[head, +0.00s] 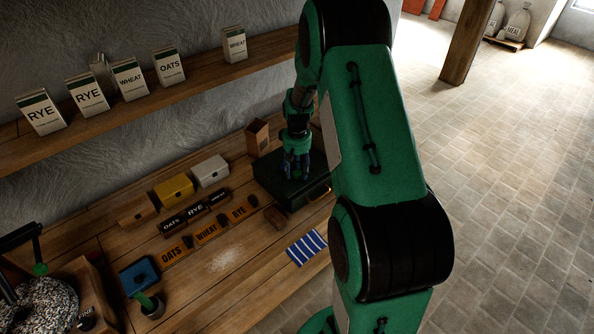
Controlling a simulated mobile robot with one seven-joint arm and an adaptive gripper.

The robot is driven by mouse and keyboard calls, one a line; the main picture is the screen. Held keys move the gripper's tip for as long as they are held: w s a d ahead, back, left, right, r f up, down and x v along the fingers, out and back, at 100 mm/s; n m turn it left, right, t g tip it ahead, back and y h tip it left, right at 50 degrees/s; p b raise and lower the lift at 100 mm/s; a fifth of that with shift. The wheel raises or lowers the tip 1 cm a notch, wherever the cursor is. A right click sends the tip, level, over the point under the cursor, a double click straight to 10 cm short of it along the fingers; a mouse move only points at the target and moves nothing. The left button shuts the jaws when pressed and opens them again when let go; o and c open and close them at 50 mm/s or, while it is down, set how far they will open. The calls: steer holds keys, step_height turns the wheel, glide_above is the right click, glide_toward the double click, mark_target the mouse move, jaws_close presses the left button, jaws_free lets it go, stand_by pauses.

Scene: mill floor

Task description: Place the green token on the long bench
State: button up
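The long wooden bench (190,303) runs along the wall, with many small things on it. My gripper (296,174) points down over a dark green case (268,179) on the bench's right part. The fingers are small and dark here, and I cannot tell whether they are open or shut, or whether they touch the case. I cannot make out a green token; it may be hidden by my gripper or arm.
A wooden box (257,137) stands close behind the case. Yellow (173,188) and white (211,171) boxes, label blocks (206,232), a blue tray (138,276), a potted plant (150,305) and a striped cloth (307,247) occupy the bench. A shelf (150,106) with cartons hangs above.

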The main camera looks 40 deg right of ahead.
mark_target(297, 173)
steer(key=shift+r, duration=0.1)
step_height(297, 173, up, 12)
steer(key=p, duration=0.1)
stand_by(0.7)
steer(key=shift+r, duration=0.1)
stand_by(0.4)
